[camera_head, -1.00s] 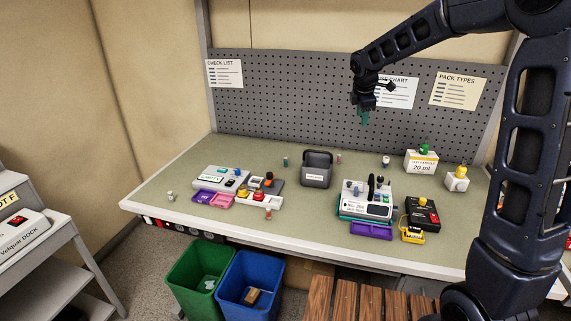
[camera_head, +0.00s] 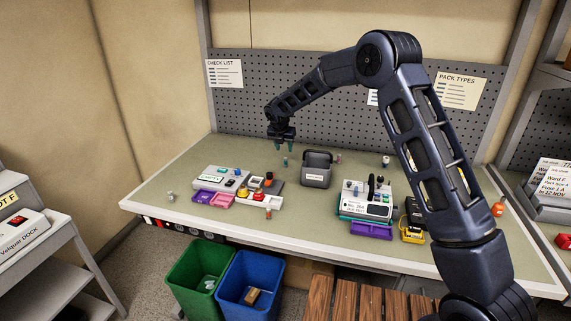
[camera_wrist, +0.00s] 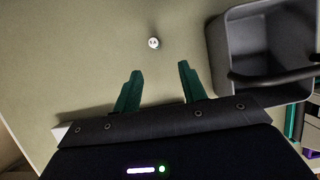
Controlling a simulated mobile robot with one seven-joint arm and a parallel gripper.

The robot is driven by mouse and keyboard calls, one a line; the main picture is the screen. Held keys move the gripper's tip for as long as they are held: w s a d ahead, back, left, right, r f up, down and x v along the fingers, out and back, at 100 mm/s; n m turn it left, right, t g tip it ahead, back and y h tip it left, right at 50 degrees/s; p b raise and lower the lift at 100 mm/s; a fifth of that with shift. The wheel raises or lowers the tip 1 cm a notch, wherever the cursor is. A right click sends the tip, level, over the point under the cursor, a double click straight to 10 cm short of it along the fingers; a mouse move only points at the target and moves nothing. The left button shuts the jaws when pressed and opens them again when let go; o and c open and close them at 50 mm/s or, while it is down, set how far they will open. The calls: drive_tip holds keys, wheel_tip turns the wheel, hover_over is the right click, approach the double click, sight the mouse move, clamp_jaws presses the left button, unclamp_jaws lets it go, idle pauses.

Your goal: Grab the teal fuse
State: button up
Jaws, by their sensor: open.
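The teal fuse (camera_head: 285,161) is a small upright cylinder on the bench, left of the grey bin. In the wrist view a small round pale top (camera_wrist: 153,43) shows end-on left of the bin. It seems to be this fuse, though its teal side is hidden there. My gripper (camera_head: 281,146) hangs pointing down just above the fuse. In the wrist view its green fingers (camera_wrist: 158,78) are spread and empty. The round top lies beyond the fingertips, roughly in line with the gap between them.
The grey bin with a handle (camera_head: 316,171) stands close on the right. A pump unit with coloured trays (camera_head: 222,178) is to the left front, and another pump (camera_head: 367,202) is to the right. A reddish fuse (camera_head: 338,158) stands behind the bin. The bench around the teal fuse is clear.

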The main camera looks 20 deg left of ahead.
sight(285, 159)
drive_tip(key=x, duration=0.5)
drive_tip(key=shift+w+a+f, duration=0.1)
drive_tip(key=shift+w+f, duration=0.1)
drive_tip(key=shift+f, duration=0.15)
drive_tip(key=shift+w+a+x, duration=0.15)
drive_tip(key=shift+x, duration=1.1)
drive_tip(key=shift+w+a+x, duration=0.15)
drive_tip(key=shift+w+x, duration=0.05)
drive_tip(key=shift+x, duration=1.05)
drive_tip(key=shift+r, duration=0.15)
clamp_jaws()
